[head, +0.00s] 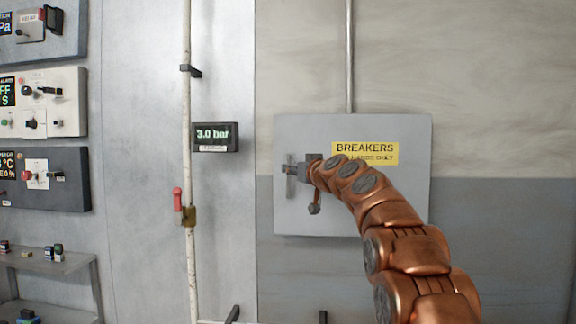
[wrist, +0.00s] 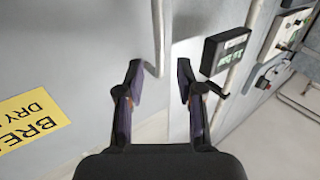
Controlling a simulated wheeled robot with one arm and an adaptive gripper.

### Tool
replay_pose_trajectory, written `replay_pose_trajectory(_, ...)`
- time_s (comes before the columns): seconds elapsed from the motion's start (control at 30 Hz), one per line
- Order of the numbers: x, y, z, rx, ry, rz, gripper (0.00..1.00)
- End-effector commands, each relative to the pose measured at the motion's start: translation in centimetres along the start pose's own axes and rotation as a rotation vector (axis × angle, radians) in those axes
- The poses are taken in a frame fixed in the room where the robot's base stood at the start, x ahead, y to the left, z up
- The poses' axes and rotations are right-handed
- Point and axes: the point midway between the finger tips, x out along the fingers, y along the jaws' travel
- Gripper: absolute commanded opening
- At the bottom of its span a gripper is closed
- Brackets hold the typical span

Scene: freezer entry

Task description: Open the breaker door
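The breaker door is the front of a grey box (head: 378,210) on the wall, with a yellow BREAKERS label (head: 385,150). It looks closed. At its left side, a short dark lever with a round knob (head: 314,208) hangs down, partly behind my arm. My gripper (head: 299,172) is at this left side of the door, close to the lever. In the wrist view, my gripper (wrist: 160,88) has its two fingers apart, with a clear gap. The label (wrist: 32,120) lies left of the fingers there. I cannot tell whether the lever lies between the fingers.
A dark 3.0 bar display (head: 215,137) and a pale vertical pipe (head: 190,90) with a red-handled valve (head: 178,200) stand left of the box. Control panels (head: 45,180) and a shelf (head: 50,264) are farther left. The wall right of the box is clear.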

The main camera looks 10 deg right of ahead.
Motion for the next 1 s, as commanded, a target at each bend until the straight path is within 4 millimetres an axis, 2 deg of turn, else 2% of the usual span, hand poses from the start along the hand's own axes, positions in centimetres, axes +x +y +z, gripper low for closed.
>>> replay_pose_trajectory(0.4, 4.1, 0.1, -0.2, -0.001, -0.001, 0.000, 0.37)
replay_pose_trajectory(0.8, 4.7, 0.0, 0.0, -0.001, -0.001, -0.001, 0.37)
replay_pose_trajectory(1.0, 4.7, 0.0, 0.0, -0.001, -0.001, -0.001, 0.16)
